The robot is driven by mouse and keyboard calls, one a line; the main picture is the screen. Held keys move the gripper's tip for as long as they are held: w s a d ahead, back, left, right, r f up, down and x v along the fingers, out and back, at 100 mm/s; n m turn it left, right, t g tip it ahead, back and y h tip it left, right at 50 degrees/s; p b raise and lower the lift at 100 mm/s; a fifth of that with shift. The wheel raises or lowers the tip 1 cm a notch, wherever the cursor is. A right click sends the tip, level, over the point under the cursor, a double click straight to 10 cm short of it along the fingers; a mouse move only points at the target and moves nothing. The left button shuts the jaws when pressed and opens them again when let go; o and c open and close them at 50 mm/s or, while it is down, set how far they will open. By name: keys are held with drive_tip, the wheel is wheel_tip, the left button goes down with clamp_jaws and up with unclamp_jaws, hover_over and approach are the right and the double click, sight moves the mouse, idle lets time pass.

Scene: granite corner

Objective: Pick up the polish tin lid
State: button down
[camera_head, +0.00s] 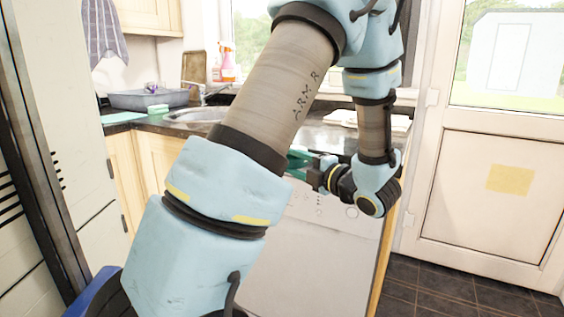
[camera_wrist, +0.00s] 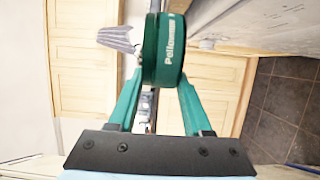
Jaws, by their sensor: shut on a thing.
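In the wrist view the polish tin lid (camera_wrist: 170,52) is a round, dark green piece with pale lettering on its side. It is seen nearly edge-on between the green fingers of my gripper (camera_wrist: 160,84). The gripper is shut on it. In the head view my gripper (camera_head: 299,160) is at the front edge of the counter, partly behind my arm. I cannot make out the lid there.
The dark counter (camera_head: 335,138) runs below the window, with a sink (camera_head: 195,115) at left. A grey basin (camera_head: 150,98) and an orange-red spray bottle (camera_head: 228,65) stand there. A white dishwasher (camera_head: 310,250) is below. Tiled floor (camera_head: 445,285) lies clear at right.

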drive_tip(key=a+f+n+g+y, duration=0.1)
drive_tip(key=a+f+g+y, duration=0.1)
drive_tip(key=a+f, duration=0.7)
drive_tip(key=a+f+n+g+y, duration=0.15)
drive_tip(key=a+f, duration=0.25)
drive_tip(key=f, duration=0.9)
wheel_tip(320, 180, up, 6)
drive_tip(key=m+t+h+p, duration=0.5)
drive_tip(key=t+h+p, duration=0.1)
drive_tip(key=p, duration=0.6)
drive_tip(key=shift+s+d+f+m+t+h, duration=0.1)
drive_tip(key=shift+s+f+m+t+h, duration=0.2)
drive_tip(key=shift+s+f+m+h, duration=0.9)
drive_tip(key=shift+s+d+r+m+t+h, duration=0.1)
drive_tip(key=shift+m+t+h, duration=0.25)
drive_tip(key=shift+m+h, duration=1.05)
drive_tip(key=shift+s+f+m+t+h, duration=0.3)
drive_tip(key=shift+s+f+m+h, duration=0.25)
drive_tip(key=shift+h, duration=1.5)
drive_tip(key=shift+s+a, duration=0.1)
